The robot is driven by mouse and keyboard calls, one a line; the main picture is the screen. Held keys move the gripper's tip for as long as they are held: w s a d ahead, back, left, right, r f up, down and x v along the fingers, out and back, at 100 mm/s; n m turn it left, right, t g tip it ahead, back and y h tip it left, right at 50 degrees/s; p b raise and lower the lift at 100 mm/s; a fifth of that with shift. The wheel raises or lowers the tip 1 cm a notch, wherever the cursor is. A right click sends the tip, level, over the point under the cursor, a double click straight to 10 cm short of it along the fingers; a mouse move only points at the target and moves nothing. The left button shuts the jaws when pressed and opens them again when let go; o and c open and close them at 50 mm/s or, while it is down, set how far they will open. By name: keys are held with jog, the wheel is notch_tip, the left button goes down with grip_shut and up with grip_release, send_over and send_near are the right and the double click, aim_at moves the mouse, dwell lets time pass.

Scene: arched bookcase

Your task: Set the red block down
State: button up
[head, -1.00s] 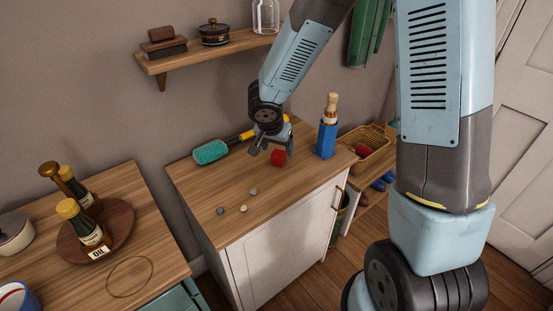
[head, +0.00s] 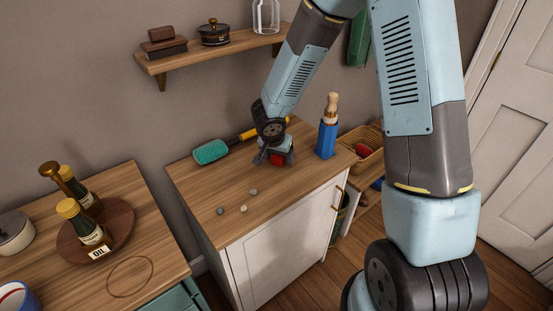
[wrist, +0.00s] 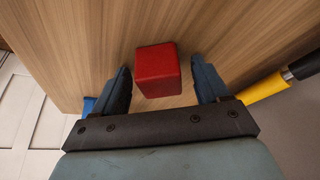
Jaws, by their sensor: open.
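The red block (wrist: 158,68) rests on the wooden top of the white cabinet (head: 215,188). In the wrist view it lies between the two fingers of my gripper (wrist: 162,88), with a gap visible on each side. My gripper is open and low over the cabinet top. In the head view my gripper (head: 269,158) partly covers the red block (head: 278,159), and the fingertips are hard to make out there.
A teal roller brush (head: 211,151) with a yellow handle lies behind my gripper. A blue holder (head: 326,139) with a wooden-topped item stands to the right. Several small pebbles (head: 243,208) lie toward the front left. A wicker basket (head: 368,142) is beyond the right edge.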

jog(key=c, duration=1.1)
jog(key=shift+r, duration=0.1)
jog(key=shift+c, duration=0.2)
